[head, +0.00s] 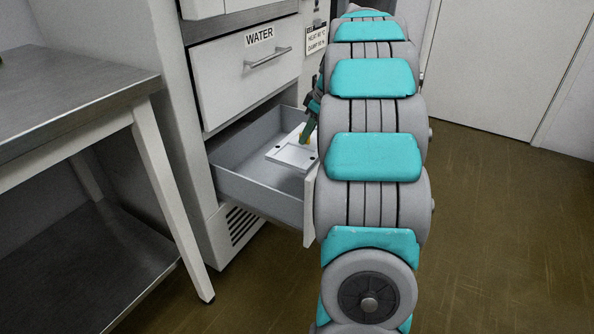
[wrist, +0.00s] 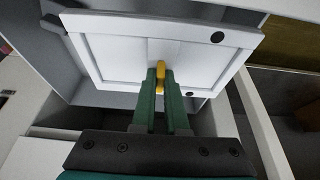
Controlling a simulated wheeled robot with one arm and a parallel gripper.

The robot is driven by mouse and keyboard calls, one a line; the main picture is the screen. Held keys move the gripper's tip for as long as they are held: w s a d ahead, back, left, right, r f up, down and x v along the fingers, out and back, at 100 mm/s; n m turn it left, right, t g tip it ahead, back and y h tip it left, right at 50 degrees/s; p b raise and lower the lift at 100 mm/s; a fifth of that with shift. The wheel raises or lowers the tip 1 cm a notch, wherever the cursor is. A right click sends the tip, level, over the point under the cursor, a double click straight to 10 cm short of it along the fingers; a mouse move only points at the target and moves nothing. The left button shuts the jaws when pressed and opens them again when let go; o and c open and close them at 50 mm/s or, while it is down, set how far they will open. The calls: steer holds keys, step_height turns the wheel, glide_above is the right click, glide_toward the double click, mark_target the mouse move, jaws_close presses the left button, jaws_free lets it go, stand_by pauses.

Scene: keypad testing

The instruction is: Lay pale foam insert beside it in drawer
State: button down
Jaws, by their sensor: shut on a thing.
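The open grey drawer (head: 248,185) is below the drawer labelled WATER. A pale flat panel, which looks like the foam insert (head: 288,158), is inside the drawer's outline, toward its right side. In the wrist view the insert (wrist: 110,50) has raised edges, dark round spots near corners and a yellow grip (wrist: 160,78). My gripper (wrist: 160,85) has its green fingers shut on this yellow grip. In the head view my gripper (head: 308,132) is partly hidden by my arm. I cannot tell whether the insert touches the drawer floor. No second object in the drawer is clear.
The closed WATER drawer (head: 222,78) with its bar handle is above the open one. A metal table (head: 70,100) stands to the left. The drawer's left part shows bare floor. Open floor (head: 490,230) lies to the right.

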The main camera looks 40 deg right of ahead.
step_height(320, 180, down, 9)
steer(key=shift+b, duration=0.35)
steer(key=shift+f, duration=0.15)
steer(key=shift+f+b, duration=0.4)
steer(key=shift+f, duration=0.15)
steer(key=c, duration=0.9)
jaws_free()
steer(key=shift+c, duration=0.2)
